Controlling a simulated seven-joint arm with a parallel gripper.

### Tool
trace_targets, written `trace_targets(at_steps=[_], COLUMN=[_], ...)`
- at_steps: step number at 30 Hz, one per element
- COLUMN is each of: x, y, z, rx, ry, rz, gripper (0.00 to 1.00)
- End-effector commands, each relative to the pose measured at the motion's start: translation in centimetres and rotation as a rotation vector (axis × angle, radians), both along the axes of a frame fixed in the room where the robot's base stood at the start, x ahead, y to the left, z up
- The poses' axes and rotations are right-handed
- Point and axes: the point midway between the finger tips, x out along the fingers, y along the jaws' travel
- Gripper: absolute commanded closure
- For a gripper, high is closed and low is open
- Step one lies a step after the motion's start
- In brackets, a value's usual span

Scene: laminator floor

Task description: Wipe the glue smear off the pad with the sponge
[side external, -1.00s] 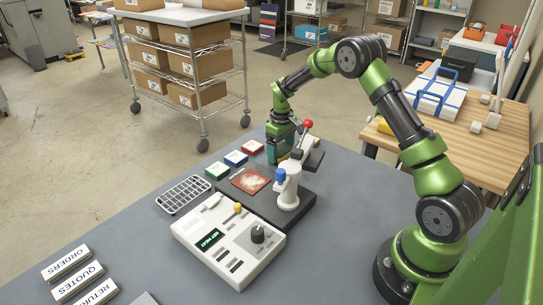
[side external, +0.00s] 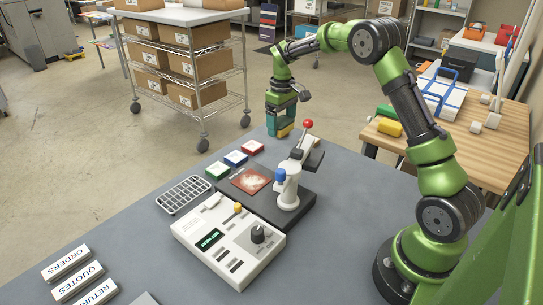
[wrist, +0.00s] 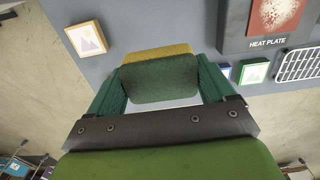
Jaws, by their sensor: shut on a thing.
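My gripper (side external: 281,128) is raised above the far edge of the grey table, behind the press. It is shut on the sponge, whose green face (wrist: 160,85) and yellow layer (wrist: 158,53) show between the fingers in the wrist view. In the side view only a little yellow of the sponge (side external: 286,130) shows between the fingers. The pad (side external: 251,180) is a red-orange square with a whitish smear over it, lying on the dark press base, apart from my gripper. It also shows at the top right in the wrist view (wrist: 276,14), above a HEAT PLATE label.
The press (side external: 289,185) with its red-knobbed lever stands right beside the pad. A white control box (side external: 228,240) is in front. Red (side external: 252,147), blue (side external: 236,158) and green (side external: 217,171) framed pieces and a wire rack (side external: 184,194) lie left.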

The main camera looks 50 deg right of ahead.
Motion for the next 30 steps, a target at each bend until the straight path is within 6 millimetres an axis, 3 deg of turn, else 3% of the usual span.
trace_targets(at_steps=[3, 8, 13, 18, 21, 30], x=[0.0, 0.4, 0.2, -1.6, -2.8, -3.4], y=[0.0, 1.4, 6.7, 12.2, 14.0, 14.0], z=[0.0, 0.5, 1.9, 2.4, 2.3, 0.9], rx=[0.0, -0.001, 0.002, 0.004, 0.003, 0.0], ry=[0.0, -0.009, -0.018, -0.014, -0.007, 0.001], rz=[0.0, 0.027, 0.098, 0.104, 0.076, -0.002], gripper=[0.42, 0.42, 0.42, 0.42, 0.42, 0.42])
